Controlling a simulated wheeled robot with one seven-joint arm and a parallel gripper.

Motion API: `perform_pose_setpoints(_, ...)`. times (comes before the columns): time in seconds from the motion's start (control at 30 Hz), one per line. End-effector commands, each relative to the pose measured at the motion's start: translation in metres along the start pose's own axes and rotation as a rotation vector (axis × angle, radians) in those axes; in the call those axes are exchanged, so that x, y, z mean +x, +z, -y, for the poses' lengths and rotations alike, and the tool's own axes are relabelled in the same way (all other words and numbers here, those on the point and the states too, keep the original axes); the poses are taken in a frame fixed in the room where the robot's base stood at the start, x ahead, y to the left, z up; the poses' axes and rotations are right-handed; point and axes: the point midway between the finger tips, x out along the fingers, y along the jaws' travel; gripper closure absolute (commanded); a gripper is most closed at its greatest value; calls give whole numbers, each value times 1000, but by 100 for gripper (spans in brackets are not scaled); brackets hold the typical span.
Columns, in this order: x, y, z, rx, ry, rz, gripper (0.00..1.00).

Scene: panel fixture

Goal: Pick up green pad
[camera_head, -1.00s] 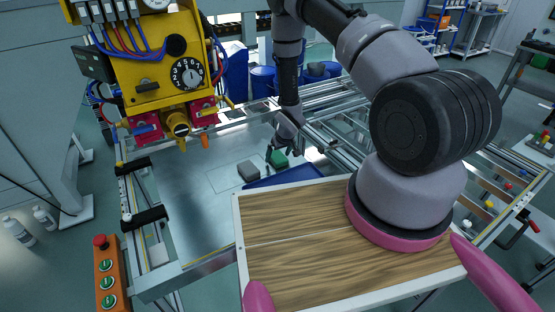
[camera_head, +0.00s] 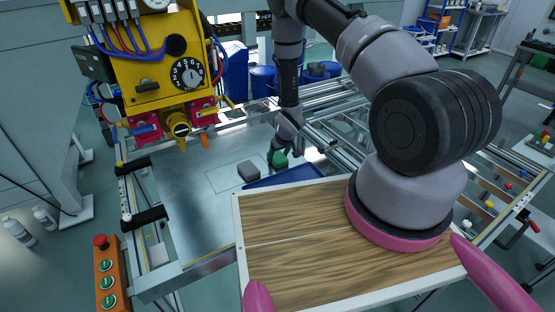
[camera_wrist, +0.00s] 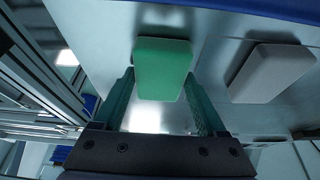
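The green pad (camera_head: 281,158) is on or just above the metal plate (camera_head: 190,185), beside a grey pad (camera_head: 248,170). In the wrist view the green pad (camera_wrist: 163,68) lies between the two fingers of my gripper (camera_wrist: 161,75), its sides close to both fingertips. I cannot tell whether the fingers press on it or only straddle it. The grey pad (camera_wrist: 270,72) lies to its right there, apart from the fingers. In the head view my gripper (camera_head: 277,154) comes down from above and partly hides the green pad.
A blue tray (camera_head: 285,178) lies just in front of the pads, before the wood-topped board (camera_head: 290,245). Metal rails (camera_head: 345,125) run to the right. A yellow panel unit (camera_head: 150,60) stands at the left. The plate left of the grey pad is clear.

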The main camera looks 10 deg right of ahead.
Motion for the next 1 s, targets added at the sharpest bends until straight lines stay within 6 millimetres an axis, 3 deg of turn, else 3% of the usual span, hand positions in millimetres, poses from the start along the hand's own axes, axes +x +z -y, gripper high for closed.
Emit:
perform_pose_setpoints(0.37,-6,-2,0,0,1,0,79)
perform_pose_setpoints(0.8,-80,-34,0,1,0,-3,79)
perform_pose_setpoints(1.0,-96,-39,0,0,0,0,79)
